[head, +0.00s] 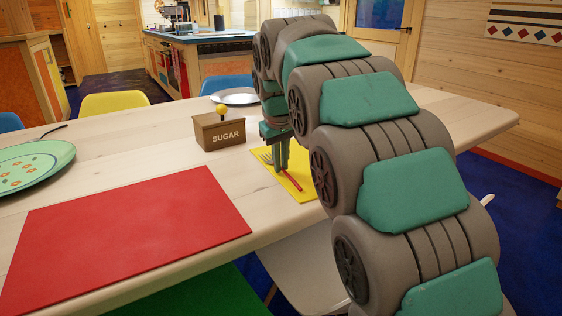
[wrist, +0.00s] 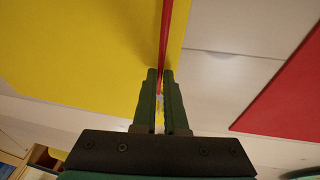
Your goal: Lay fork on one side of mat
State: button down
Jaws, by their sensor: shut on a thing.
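The fork has a red handle (head: 291,181), and its pale tines show beside my fingers in the head view. My gripper (head: 280,168) points down and is shut on the fork, low over the yellow mat (head: 301,195). In the wrist view the red handle (wrist: 165,38) runs up from between my fingertips (wrist: 160,73), over the mat (wrist: 70,50) near its edge. I cannot tell whether the fork touches the mat. My arm hides the right part of the mat in the head view.
A brown sugar box (head: 220,132) with a yellow knob stands left of my gripper. A red mat (head: 130,235) lies at the front left, a green plate (head: 35,163) at the far left, and a grey plate (head: 235,97) behind. Bare tabletop separates the two mats.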

jog(key=shift+f, duration=0.1)
jog(key=c, duration=1)
grip_release()
jog(key=shift+o, duration=0.2)
jog(key=v, duration=1.2)
